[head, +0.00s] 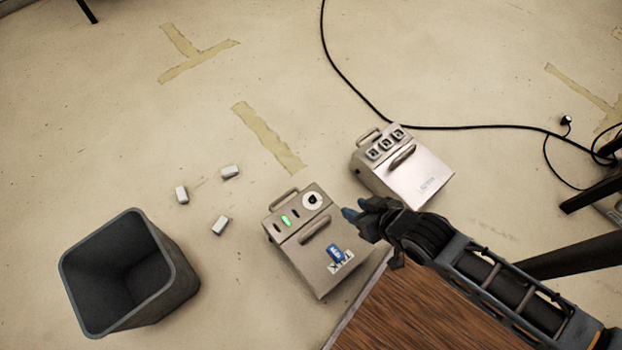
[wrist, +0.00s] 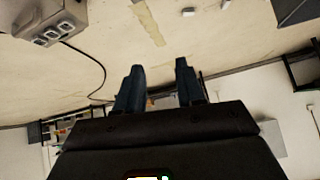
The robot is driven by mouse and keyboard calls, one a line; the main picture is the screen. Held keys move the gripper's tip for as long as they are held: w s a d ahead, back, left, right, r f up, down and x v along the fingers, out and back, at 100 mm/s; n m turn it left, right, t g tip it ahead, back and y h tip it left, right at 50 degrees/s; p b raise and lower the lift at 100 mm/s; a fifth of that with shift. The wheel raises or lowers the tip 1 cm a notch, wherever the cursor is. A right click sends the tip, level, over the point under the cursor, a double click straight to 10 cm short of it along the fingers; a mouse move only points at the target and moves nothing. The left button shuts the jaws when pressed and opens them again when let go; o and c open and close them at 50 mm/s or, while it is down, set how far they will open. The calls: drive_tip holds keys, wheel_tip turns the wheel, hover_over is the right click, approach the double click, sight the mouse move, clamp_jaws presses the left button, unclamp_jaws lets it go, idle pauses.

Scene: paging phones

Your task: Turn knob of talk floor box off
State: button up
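The floor box with a round knob (head: 312,200) is a beige metal case (head: 316,262) with a handle, a lit green light and a blue label. My gripper (head: 350,212) is just right of this box in the head view, apart from the knob as far as I can tell. In the wrist view my gripper (wrist: 158,85) has its two dark fingers apart with nothing between them. The knob is not in the wrist view.
A second beige box (head: 412,172) with three square sockets or buttons stands behind right; it also shows in the wrist view (wrist: 52,18). A dark bin (head: 130,270) stands left. Three small white blocks (head: 220,225) lie between. A black cable (head: 460,127) crosses the floor. A wooden surface (head: 410,310) is in front.

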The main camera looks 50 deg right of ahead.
drive_tip(key=w+d+f+m+g+b, duration=0.25)
drive_tip(key=w+f, duration=0.25)
drive_tip(key=f, duration=0.4)
drive_tip(key=w+d+f+m+g+b, duration=0.15)
drive_tip(key=w+f+b, duration=0.3)
drive_tip(key=f, duration=0.45)
drive_tip(key=m+g+y+b, duration=0.2)
drive_tip(key=m+g+b, duration=0.15)
drive_tip(key=b, duration=0.25)
hover_over(312, 199)
drive_tip(key=shift+n+g, duration=0.25)
drive_tip(key=shift+g, duration=0.1)
wheel_tip(312, 199, down, 6)
drive_tip(key=shift+s+r, duration=0.1)
wheel_tip(312, 199, down, 8)
drive_tip(key=b, duration=0.4)
drive_tip(key=shift+r, duration=0.2)
drive_tip(key=shift+c, duration=0.2)
clamp_jaws()
